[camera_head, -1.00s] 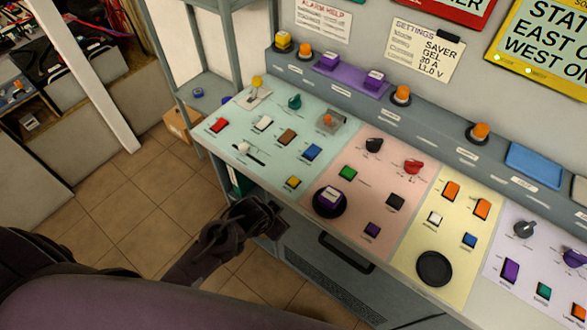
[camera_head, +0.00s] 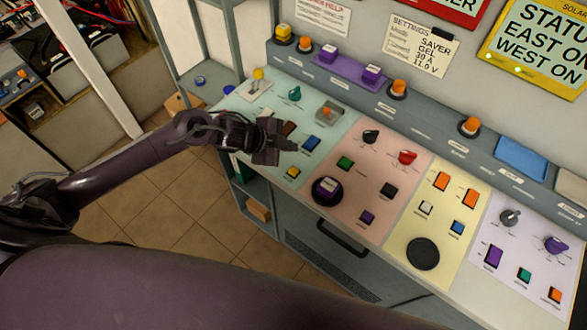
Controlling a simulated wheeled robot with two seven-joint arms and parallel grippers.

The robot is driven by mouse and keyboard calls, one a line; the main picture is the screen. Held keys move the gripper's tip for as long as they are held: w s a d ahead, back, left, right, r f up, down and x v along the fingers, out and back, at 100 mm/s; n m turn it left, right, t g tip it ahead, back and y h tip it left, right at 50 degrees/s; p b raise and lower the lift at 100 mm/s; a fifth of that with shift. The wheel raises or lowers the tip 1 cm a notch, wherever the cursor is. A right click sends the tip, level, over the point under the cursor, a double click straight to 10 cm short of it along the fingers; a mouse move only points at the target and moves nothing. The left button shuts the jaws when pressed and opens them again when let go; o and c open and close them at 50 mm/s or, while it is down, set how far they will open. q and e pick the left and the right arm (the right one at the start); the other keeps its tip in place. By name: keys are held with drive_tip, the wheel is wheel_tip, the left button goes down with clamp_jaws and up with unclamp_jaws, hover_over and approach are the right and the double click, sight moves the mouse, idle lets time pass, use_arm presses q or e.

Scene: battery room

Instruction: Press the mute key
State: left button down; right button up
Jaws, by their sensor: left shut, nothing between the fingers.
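The console's sloped top carries several coloured keys; their labels are too small to read, so I cannot tell which one is the mute key. My left gripper (camera_head: 287,144) is shut and empty, over the green panel (camera_head: 236,98). It covers part of a brown key (camera_head: 289,127) and hides the keys left of it. A blue key (camera_head: 311,143) is just right of its fingertips and a yellow key (camera_head: 293,172) is below them. I cannot tell whether the fingers touch the panel. My right gripper is not in view.
A raised ledge behind holds orange lamps (camera_head: 398,87) and purple buttons (camera_head: 372,73). A shelf post stands left. Tiled floor (camera_head: 190,215) is free in front.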

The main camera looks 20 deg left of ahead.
use_arm(q)
drive_tip(key=shift+w, duration=0.1)
drive_tip(key=b, duration=0.7)
hover_over(290, 172)
wheel_tip(290, 172, down, 8)
drive_tip(key=shift+f+b, duration=0.35)
drive_tip(key=shift+f, duration=0.1)
idle(0.5)
idle(0.9)
drive_tip(key=shift+f, duration=0.4)
drive_tip(key=shift+f+b, duration=0.5)
drive_tip(key=shift+b, duration=0.05)
idle(0.5)
drive_tip(key=shift+r, duration=0.15)
drive_tip(key=shift+r+p, duration=0.75)
drive_tip(key=shift+p, duration=0.1)
